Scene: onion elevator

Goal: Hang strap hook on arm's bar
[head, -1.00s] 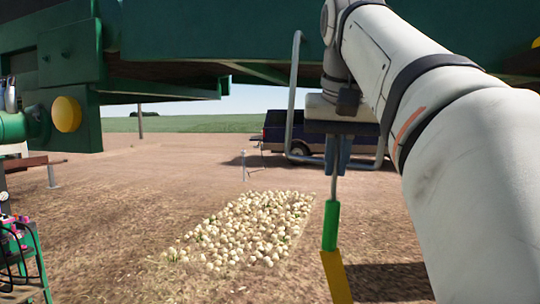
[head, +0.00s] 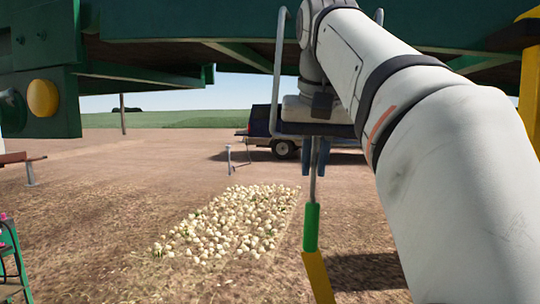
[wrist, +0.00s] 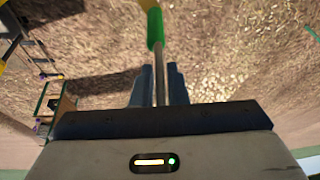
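My gripper (head: 316,165) points down near the middle of the head view, with its blue fingers closed around the thin metal rod of the strap hook (head: 313,188). The rod runs down into a green sleeve (head: 311,228) and a yellow strap (head: 319,277) that leaves the bottom of the picture. The wrist view also shows the rod (wrist: 158,75) between the fingers (wrist: 156,88). The hook's curved end is not visible.
The green machine frame (head: 200,24) spans the top, with a yellow knob (head: 42,98) at left. A yellow post (head: 530,95) stands at right. An onion pile (head: 225,222) lies on open dirt before a dark truck (head: 262,122). A green stand (head: 12,255) is at lower left.

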